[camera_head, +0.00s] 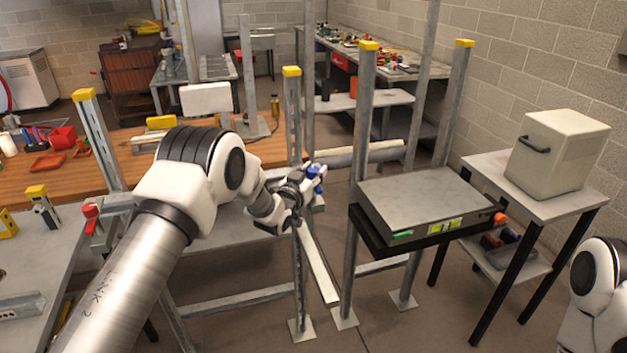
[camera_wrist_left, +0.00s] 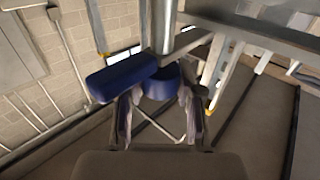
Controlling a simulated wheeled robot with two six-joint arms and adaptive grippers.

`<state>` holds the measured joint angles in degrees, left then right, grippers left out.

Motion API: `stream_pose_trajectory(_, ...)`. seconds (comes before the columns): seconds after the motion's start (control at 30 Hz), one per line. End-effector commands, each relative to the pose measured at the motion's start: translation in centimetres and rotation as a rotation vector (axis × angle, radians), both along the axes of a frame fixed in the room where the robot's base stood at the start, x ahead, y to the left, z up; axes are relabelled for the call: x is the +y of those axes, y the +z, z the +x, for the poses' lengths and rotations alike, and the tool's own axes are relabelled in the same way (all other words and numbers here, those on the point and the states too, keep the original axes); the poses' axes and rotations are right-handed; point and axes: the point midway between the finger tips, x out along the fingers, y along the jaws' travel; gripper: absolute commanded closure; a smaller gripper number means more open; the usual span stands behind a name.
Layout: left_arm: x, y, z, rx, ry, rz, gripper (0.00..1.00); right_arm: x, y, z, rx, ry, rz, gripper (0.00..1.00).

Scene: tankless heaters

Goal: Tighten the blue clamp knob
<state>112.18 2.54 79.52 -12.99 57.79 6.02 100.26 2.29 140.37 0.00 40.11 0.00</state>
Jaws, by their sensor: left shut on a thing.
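The blue clamp knob (camera_head: 313,173) is at the near post of the metal rack in the head view, close to the end of a horizontal grey tube. In the left wrist view the blue knob (camera_wrist_left: 160,84) sits between the fingertips, with a longer blue bar (camera_wrist_left: 122,77) beside it on the left. My left gripper (camera_head: 308,186) is at the knob, and in the left wrist view my left gripper (camera_wrist_left: 160,105) has a finger on each side of it, shut on it. My right gripper is out of view; only part of my right arm shows at the lower right.
A grey flat case (camera_head: 425,198) lies on a black shelf right of the knob. A beige box (camera_head: 558,152) stands on a side table. Upright posts with yellow caps (camera_head: 292,71) stand around the knob. A wooden workbench (camera_head: 135,160) is behind my left arm.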

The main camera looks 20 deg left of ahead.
Motion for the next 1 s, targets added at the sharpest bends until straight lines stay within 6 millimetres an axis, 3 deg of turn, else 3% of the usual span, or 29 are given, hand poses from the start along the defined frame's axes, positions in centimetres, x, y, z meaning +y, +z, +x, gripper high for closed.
stream_pose_trajectory(0.1, 0.3, -0.4, 0.1, -0.005, -0.104, -0.001, 0.99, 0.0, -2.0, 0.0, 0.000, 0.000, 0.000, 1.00)
stream_pose_trajectory(0.7, 0.3, -0.4, 0.2, -0.007, -0.672, 0.004, 0.99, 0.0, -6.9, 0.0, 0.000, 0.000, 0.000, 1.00)
stream_pose_trajectory(1.0, 0.2, -0.3, 0.1, -0.003, -0.838, 0.002, 0.99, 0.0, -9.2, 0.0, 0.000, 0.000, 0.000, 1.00)
